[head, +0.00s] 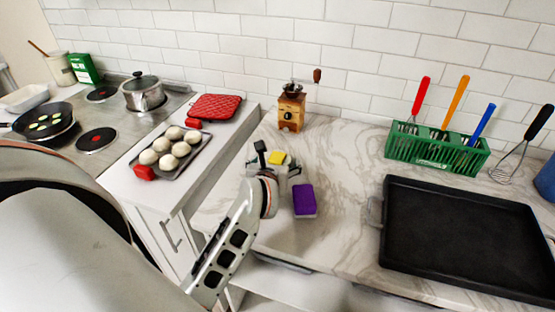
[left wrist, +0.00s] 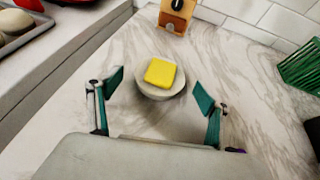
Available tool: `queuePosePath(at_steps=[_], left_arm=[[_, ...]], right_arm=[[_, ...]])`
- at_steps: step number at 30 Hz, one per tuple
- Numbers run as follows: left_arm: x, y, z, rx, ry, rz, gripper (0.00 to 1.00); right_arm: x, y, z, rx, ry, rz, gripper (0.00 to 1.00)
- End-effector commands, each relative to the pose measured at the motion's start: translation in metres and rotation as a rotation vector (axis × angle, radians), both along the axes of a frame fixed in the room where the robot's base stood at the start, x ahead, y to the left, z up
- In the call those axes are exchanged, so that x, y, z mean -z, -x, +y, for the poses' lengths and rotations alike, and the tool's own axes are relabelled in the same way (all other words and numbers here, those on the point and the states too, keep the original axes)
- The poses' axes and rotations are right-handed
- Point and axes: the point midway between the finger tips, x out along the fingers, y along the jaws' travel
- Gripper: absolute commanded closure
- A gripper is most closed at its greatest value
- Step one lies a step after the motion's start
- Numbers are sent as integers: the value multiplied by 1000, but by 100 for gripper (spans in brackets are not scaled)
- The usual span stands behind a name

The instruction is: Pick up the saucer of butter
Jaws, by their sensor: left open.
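The yellow butter (left wrist: 160,73) sits on a small pale saucer (left wrist: 158,96) on the marble counter in the left wrist view. My left gripper (left wrist: 157,92) is open, with one teal-padded finger to the left of the saucer and one to the right. There is a visible gap on each side, and neither finger touches the saucer. In the head view my left gripper (head: 281,171) is over the counter and hides most of the saucer; the butter (head: 277,158) shows just beyond it. My right gripper is not in view.
A purple sponge (head: 304,200) lies right of the gripper. A wooden grinder (head: 292,107) stands behind, near the wall. A black tray (head: 467,240) and green utensil rack (head: 437,152) are at right. A tray of buns (head: 172,152) is at left, across the counter edge.

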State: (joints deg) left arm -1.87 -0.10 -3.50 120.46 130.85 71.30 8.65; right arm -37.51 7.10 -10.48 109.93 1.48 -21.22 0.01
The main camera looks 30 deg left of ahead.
Motion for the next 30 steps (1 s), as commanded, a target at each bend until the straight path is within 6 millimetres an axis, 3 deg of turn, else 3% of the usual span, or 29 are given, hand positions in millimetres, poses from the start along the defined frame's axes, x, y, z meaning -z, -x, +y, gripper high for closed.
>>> queuePosePath(at_steps=[6, 13, 20, 30], left_arm=[[9, -18, 8, 0, 0, 0, 22], [10, -19, 9, 0, 0, 0, 22], [10, -18, 9, -1, 0, 0, 76], [6, -19, 9, -1, -1, -4, 76]], right_arm=[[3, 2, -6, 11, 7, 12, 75], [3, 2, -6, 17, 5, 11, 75], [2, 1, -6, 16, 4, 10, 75], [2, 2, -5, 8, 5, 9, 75]])
